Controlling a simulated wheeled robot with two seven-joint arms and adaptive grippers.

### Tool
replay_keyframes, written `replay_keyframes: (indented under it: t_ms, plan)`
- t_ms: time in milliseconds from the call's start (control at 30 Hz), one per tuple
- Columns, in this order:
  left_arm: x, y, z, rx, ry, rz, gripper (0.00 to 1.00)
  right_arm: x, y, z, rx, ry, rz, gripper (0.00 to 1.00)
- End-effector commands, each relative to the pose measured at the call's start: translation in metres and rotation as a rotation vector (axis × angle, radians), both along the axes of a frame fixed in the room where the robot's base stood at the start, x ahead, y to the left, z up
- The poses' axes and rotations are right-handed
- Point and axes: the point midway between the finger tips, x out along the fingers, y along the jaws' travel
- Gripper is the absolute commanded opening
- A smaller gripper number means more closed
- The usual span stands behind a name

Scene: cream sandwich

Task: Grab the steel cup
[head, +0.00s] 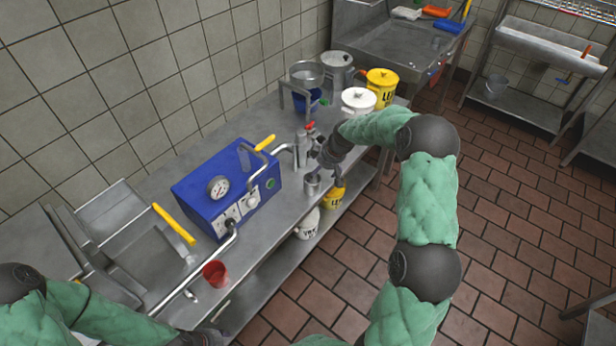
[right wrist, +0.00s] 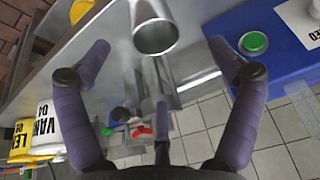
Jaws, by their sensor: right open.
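The steel cup (head: 312,185) is a small grey metal cup at the front edge of the steel table, right of the blue machine. In the right wrist view the cup (right wrist: 155,30) is at the top, with its round opening towards the camera. My right gripper (head: 318,162) is just behind and above the cup in the head view. In the right wrist view its purple fingers (right wrist: 159,44) are spread wide, with the cup between their tips and apart from both. My left gripper (head: 207,338) barely shows at the bottom edge, dark and cut off.
The blue machine (head: 228,190) has a gauge, a pipe and a green button (right wrist: 255,42). A red cup (head: 215,273) stands near the table's front left. Steel valves and pipes (head: 304,148) stand close to my right gripper. White and yellow pots (head: 382,85) fill the far end.

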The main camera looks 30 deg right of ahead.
Motion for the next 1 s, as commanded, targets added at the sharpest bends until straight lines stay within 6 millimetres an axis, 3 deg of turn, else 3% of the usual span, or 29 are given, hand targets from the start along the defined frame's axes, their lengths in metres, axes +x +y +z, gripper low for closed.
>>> replay_keyframes:
  t_ms: [67, 333, 567, 800, 1000]
  plan:
    - [-0.001, 0.000, 0.000, 0.000, 0.001, 0.001, 0.40, 0.002, -0.004, 0.001, -0.006, -0.003, 0.008, 0.92]
    - [-0.001, 0.000, -0.009, 0.000, 0.002, 0.000, 0.40, 0.016, 0.000, -0.035, -0.007, -0.003, 0.010, 0.92]
    - [-0.001, 0.000, -0.012, 0.000, 0.001, 0.000, 0.40, 0.022, 0.002, -0.048, -0.008, -0.004, 0.008, 0.92]
    - [-0.001, 0.000, -0.024, 0.000, 0.001, 0.000, 0.40, 0.031, 0.003, -0.080, -0.006, -0.003, 0.008, 0.92]
    - [0.000, 0.000, -0.027, 0.000, 0.001, 0.000, 0.40, 0.037, 0.005, -0.094, -0.008, -0.005, 0.007, 0.92]
